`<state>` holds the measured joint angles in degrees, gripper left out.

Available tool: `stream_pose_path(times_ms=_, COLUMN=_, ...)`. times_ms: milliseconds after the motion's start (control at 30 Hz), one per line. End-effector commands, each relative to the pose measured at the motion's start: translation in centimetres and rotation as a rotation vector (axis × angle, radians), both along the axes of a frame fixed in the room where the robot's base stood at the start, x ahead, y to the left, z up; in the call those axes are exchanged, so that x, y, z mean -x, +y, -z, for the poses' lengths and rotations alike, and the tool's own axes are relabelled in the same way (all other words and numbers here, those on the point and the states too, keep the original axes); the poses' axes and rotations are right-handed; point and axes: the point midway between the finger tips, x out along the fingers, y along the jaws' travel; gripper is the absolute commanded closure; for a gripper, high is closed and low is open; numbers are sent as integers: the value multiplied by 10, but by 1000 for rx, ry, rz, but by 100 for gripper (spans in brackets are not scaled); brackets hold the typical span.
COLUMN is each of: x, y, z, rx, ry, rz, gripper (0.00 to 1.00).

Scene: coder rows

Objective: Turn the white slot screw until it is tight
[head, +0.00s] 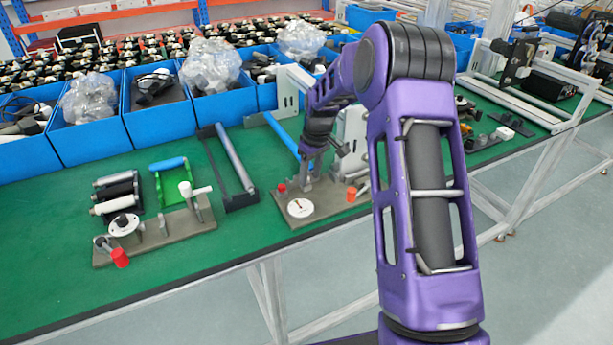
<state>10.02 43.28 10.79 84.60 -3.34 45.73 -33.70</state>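A round white disc with a short dark slot-like mark, which looks like the white slot screw (300,208), lies flat on a grey-brown fixture plate (330,207) near the bench's front edge. My purple arm reaches over the bench, and my gripper (309,172) points down above the rear of this plate, behind the disc and apart from it. The fingertips are small and partly lost against grey fixture parts, so I cannot tell their opening. A second white disc (124,224) with a dark centre sits on the left fixture plate (160,238).
Red and orange knobs (351,194) flank the near disc. A white T-handle (190,190) stands on the left plate. Rollers (116,190), a green bracket (170,178) and a dark frame (232,175) lie behind. Blue bins (95,140) line the back. The green bench's left front is clear.

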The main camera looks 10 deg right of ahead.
Motion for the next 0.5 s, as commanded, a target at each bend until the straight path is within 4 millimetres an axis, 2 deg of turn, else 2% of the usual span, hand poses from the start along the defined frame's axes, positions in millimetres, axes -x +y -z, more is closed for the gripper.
stream_pose_path(times_ms=500, x=2, y=4, z=0, rx=0, ry=-1, rz=-2, gripper=52)
